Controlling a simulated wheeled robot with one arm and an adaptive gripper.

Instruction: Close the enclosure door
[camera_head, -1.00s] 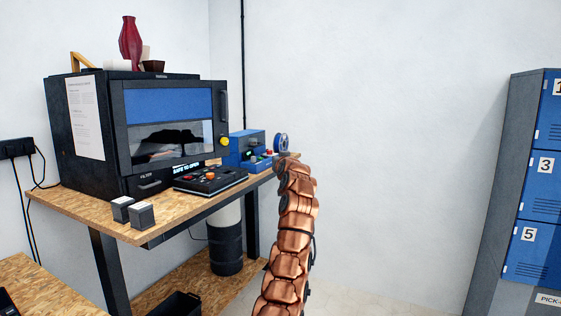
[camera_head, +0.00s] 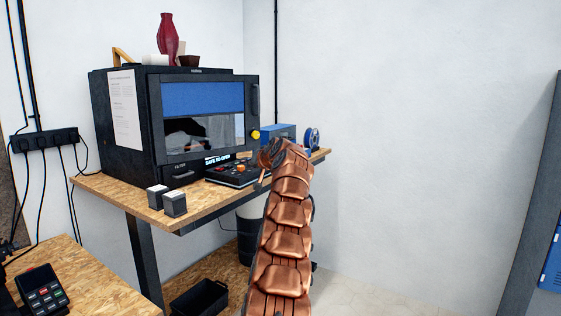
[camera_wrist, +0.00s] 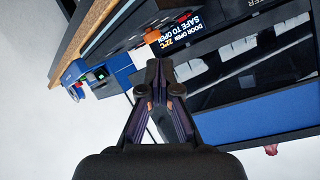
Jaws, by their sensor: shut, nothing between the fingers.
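The enclosure (camera_head: 125,150) is a black box on a wooden bench. Its door (camera_head: 203,159) has a black frame, a blue upper panel (camera_head: 203,98) and a window below. A dark upright handle (camera_head: 255,100) is at its right edge, above a yellow knob (camera_head: 254,135). In the wrist view the display (camera_wrist: 180,33) reads "DOOR OPEN" and "SAFE TO OPEN". The door's gap is hard to see from the front. My gripper (camera_wrist: 161,84) is shut and empty, with the door's blue panel (camera_wrist: 245,127) to its right. In the head view, my arm's end hides the gripper near the door's lower right corner.
A control box (camera_head: 232,173) lies before the enclosure, and two small grey blocks (camera_head: 174,204) sit at the bench's front edge. A blue device (camera_head: 280,131) and a spool (camera_head: 312,138) are at right. A red vase (camera_head: 168,40) stands on top. The right side is clear.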

